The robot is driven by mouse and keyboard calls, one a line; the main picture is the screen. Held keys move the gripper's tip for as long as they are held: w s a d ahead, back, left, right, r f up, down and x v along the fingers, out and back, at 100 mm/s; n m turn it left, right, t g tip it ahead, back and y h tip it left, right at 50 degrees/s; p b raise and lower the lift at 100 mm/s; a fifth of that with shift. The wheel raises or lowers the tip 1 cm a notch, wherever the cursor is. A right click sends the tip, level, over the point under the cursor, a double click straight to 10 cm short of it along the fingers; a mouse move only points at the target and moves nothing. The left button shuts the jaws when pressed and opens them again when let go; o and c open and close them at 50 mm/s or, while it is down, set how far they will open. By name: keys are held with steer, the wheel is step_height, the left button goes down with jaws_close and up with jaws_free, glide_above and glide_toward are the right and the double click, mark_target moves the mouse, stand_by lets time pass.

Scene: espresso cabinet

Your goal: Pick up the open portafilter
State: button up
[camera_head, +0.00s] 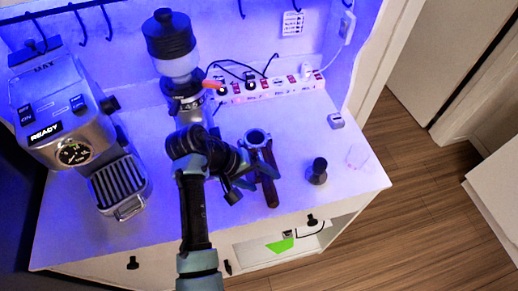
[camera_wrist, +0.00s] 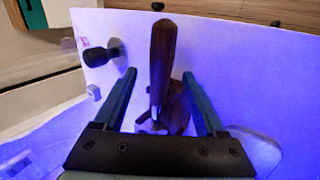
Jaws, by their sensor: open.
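The portafilter lies on the white cabinet top, its round metal head (camera_head: 257,137) toward the back and its dark wooden handle (camera_head: 270,190) toward the front edge. My gripper (camera_head: 246,186) is just left of the handle in the head view. In the wrist view, my gripper (camera_wrist: 158,78) is open, with one finger on each side of the brown handle (camera_wrist: 162,62). Gaps show between the handle and both fingers. The portafilter's metal head is mostly hidden behind the gripper body in the wrist view.
A black tamper (camera_head: 317,171) stands right of the portafilter; it also shows in the wrist view (camera_wrist: 103,55). The espresso machine (camera_head: 68,125) is at left, a grinder (camera_head: 178,60) and power strip (camera_head: 265,88) at the back. The front right of the top is clear.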

steer(key=shift+x, duration=0.75)
jaws_close()
stand_by(0.9)
